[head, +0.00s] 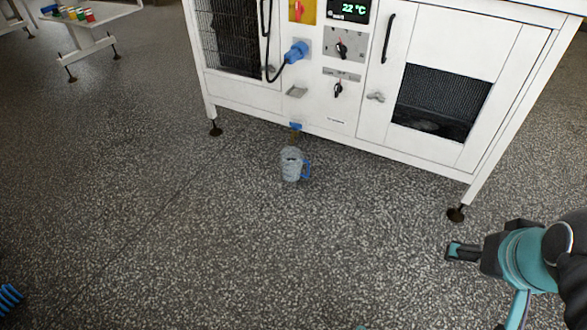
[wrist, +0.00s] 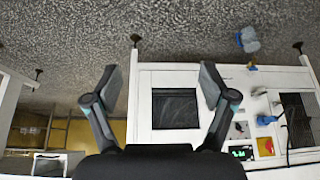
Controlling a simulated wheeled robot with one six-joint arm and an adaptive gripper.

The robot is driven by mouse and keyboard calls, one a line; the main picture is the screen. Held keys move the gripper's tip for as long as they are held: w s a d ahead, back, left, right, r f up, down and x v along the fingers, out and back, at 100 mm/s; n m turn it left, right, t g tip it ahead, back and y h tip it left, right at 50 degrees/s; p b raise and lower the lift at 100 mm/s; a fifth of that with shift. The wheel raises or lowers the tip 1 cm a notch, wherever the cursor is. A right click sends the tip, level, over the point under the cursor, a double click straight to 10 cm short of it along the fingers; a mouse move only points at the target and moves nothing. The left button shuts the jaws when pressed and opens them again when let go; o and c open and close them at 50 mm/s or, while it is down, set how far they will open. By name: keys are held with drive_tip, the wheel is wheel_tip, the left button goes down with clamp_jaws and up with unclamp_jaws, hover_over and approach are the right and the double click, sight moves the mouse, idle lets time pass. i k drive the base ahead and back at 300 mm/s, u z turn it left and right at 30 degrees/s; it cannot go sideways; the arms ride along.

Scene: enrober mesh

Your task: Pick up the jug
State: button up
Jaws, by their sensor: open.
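The jug (head: 291,164) is a small, clear greyish vessel with a blue handle on its right side. It stands upright on the speckled floor, under a small blue-handled drain tap (head: 295,127) at the lower front of the white machine. In the wrist view, where the scene is upside down, the jug (wrist: 248,41) shows at the upper right, beyond the right finger. My gripper (wrist: 159,78) is open and empty, its two fingers spread wide. In the head view my gripper (head: 463,252) is at the lower right, well apart from the jug.
The white machine (head: 340,115) stands on legs behind the jug, with a blue plug (head: 295,52) and a 22 °C display (head: 348,9). A bench with coloured containers (head: 76,13) is far left.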

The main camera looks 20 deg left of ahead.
sight(292, 159)
drive_tip(key=u, duration=2.15)
drive_tip(key=i, duration=1.5)
drive_tip(key=z, duration=2.25)
